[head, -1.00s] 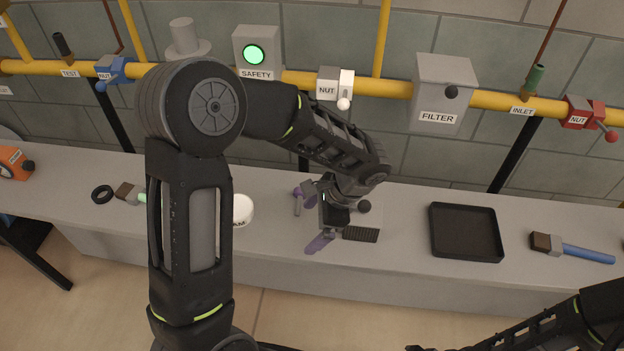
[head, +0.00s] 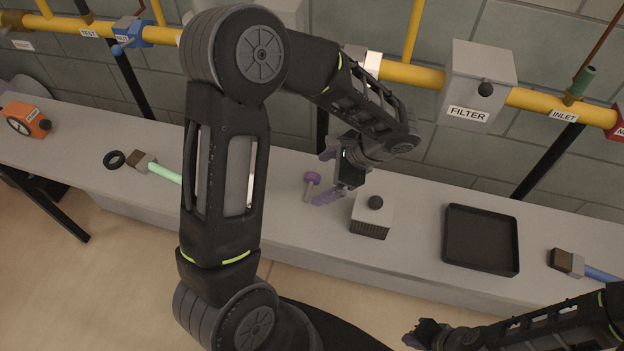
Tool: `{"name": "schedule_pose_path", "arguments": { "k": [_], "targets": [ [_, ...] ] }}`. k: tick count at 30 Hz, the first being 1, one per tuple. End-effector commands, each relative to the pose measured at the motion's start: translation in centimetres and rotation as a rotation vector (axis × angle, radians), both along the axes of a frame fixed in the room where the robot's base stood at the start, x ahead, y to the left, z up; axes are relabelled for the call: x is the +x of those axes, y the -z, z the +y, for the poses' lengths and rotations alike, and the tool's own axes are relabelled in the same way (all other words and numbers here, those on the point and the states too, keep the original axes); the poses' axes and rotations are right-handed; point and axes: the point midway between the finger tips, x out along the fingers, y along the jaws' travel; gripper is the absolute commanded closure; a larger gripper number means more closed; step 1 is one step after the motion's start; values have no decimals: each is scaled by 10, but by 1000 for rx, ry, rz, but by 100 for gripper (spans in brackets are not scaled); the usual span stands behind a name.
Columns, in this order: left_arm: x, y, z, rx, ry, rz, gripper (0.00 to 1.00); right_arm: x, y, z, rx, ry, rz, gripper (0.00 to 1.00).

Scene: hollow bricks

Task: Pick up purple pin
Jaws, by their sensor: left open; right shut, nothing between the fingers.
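The purple pin (head: 312,179) has a purple head and a thin grey shank. It is at the grey bench, left of the white block with a black knob. My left gripper (head: 322,177) is open, with its purplish fingers pointing left. One fingertip shows behind the pin's head and the other in front of it. The head appears at the mouth of the gap; I cannot tell whether anything touches. My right gripper (head: 413,336) is shut and empty at the bottom edge, away from the pin.
The white block (head: 372,212) stands right of my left gripper. A black tray (head: 481,240) is further right, with a blue-handled brush (head: 567,263) beyond. A green-handled brush (head: 145,162), black ring (head: 115,160) and orange gauge (head: 28,120) are at left. Yellow pipework (head: 420,76) runs behind.

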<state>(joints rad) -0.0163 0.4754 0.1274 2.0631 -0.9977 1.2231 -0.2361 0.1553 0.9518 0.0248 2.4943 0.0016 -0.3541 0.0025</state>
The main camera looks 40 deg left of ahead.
Motion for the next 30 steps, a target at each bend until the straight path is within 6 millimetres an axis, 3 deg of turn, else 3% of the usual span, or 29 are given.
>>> {"name": "schedule_pose_path", "arguments": {
  "k": [10,21,30],
  "targets": [
    [-1,3,3,0,-1,1,5,0,-2,0,-1,0,0,100],
    [-6,41,27,1,0,3,5,-2,-12,-1,-3,1,5,100],
    [-6,44,28,-1,0,0,5,-2,-12,-1,-4,1,6,100]
  ]
}}
